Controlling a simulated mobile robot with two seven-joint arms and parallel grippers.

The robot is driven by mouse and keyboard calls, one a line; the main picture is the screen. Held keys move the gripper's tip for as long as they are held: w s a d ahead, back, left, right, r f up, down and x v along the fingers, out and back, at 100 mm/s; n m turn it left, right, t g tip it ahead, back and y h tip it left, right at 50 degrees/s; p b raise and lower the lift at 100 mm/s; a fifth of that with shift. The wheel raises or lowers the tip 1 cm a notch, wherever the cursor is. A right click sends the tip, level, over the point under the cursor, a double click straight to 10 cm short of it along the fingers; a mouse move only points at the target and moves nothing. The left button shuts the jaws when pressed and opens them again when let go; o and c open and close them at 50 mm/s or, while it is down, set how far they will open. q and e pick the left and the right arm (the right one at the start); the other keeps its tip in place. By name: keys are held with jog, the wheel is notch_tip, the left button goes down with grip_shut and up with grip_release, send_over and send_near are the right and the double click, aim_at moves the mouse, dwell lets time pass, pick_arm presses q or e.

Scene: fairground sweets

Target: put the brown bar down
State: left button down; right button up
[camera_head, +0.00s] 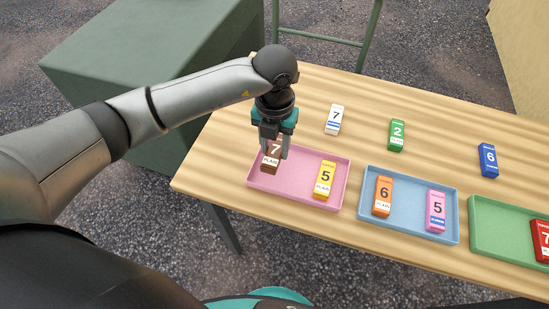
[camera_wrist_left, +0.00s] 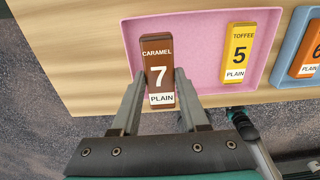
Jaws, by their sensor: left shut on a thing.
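The brown bar (camera_wrist_left: 158,58), labelled CARAMEL 7 PLAIN, is between the fingers of my left gripper (camera_wrist_left: 160,105), which is shut on it. In the head view the brown bar (camera_head: 271,157) is over the left part of the pink tray (camera_head: 300,192). I cannot tell whether it touches the tray floor. A yellow bar (camera_head: 325,180), labelled TOFFEE 5 PLAIN, lies in the same tray to its right.
A blue tray (camera_head: 407,233) holds an orange bar (camera_head: 383,196) and a pink bar (camera_head: 436,211). A green tray (camera_head: 490,240) holds a red bar (camera_head: 541,240). White (camera_head: 334,120), green (camera_head: 397,134) and blue (camera_head: 488,160) bars lie on the bare wood behind the trays.

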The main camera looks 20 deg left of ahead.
aim_at(274, 159)
pick_arm(q)
notch_tip(274, 159, down, 5)
jog(key=shift+r+b, duration=0.15)
jog(key=shift+b, duration=0.2)
jog(key=shift+f, duration=0.2)
jog(key=c, duration=0.9)
grip_release()
jog(key=shift+f, duration=0.1)
jog(key=o, duration=0.5)
jog(key=shift+r, duration=0.2)
notch_tip(274, 159, up, 12)
jog(key=shift+r+p, duration=0.1)
jog(key=shift+p, duration=0.55)
